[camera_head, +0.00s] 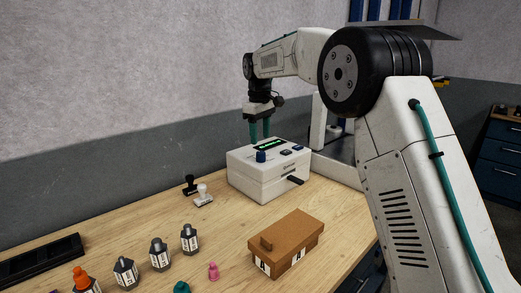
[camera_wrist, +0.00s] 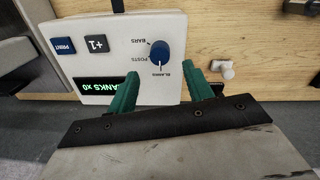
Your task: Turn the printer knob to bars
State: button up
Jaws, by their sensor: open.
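The printer (camera_head: 262,182) is a white box on the wooden bench with a dark blue round knob (camera_head: 261,156) on its top. In the wrist view the knob (camera_wrist: 160,51) has labels BARS, POSTS and BLANKS around it. Its white pointer mark is on the BLANKS side. The green display (camera_wrist: 103,86) ends in "ANKS x0"; its start is cut off. My gripper (camera_head: 259,137) has green fingers pointing down above the printer. In the wrist view my gripper (camera_wrist: 163,83) is open and empty, fingers apart, with the knob beyond the gap between their tips.
A PRINT button (camera_wrist: 63,46) and a +1 button (camera_wrist: 97,44) sit beside the knob. A brown lidded box (camera_head: 288,248) and several bottles are in front.

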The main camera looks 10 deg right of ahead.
aim_at(261, 152)
notch_tip(261, 152, down, 6)
jog(key=shift+w+r, duration=0.1)
jog(key=c, duration=1)
